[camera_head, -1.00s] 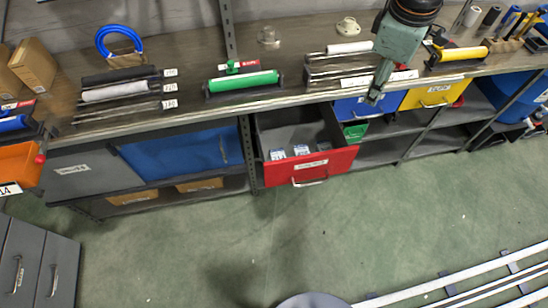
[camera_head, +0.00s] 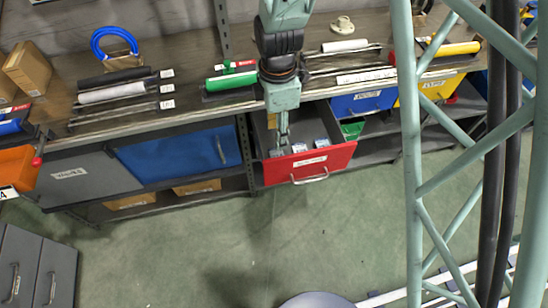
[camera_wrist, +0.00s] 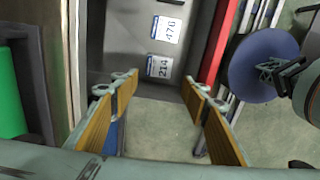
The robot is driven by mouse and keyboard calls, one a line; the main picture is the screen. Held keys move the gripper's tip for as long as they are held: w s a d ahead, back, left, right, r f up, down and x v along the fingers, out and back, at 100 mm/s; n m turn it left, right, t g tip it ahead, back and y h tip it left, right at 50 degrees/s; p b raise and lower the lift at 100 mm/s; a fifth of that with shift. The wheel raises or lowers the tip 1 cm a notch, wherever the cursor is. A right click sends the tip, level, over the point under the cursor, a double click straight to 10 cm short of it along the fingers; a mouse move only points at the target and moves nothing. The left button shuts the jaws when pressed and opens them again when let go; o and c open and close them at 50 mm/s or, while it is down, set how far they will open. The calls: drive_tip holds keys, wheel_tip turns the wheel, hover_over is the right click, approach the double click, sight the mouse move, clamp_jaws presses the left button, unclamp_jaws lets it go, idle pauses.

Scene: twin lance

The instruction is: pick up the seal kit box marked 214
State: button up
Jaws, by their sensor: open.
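The seal kit box marked 214 (camera_wrist: 159,67) lies in the open drawer, its white label facing up in the wrist view. A box marked 476 (camera_wrist: 166,29) lies just beyond it. The drawer has a red front (camera_head: 310,162). In the head view small labelled boxes show inside it, but their numbers are too small to read. My gripper (camera_wrist: 158,88) is open and empty, with nothing between its fingers. In the wrist view the 214 box appears ahead of the gap between the fingertips, apart from them. In the head view my gripper (camera_head: 283,142) is over the drawer.
The bench (camera_head: 190,65) above the drawer holds a green roller (camera_head: 230,82) and racks of dark and white rollers. A blue bin (camera_head: 362,102) and yellow bin (camera_head: 428,90) stand right of the drawer. Open green floor (camera_head: 230,235) lies in front.

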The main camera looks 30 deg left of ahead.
sight(277, 154)
idle(0.3)
drive_tip(key=shift+f+b, duration=0.75)
drive_tip(key=shift+f, duration=3.55)
drive_tip(key=shift+w+f+b, duration=0.2)
drive_tip(key=shift+f+b, duration=0.55)
drive_tip(key=shift+f, duration=1.9)
drive_tip(key=c, duration=0.6)
drive_tip(key=shift+c, duration=0.2)
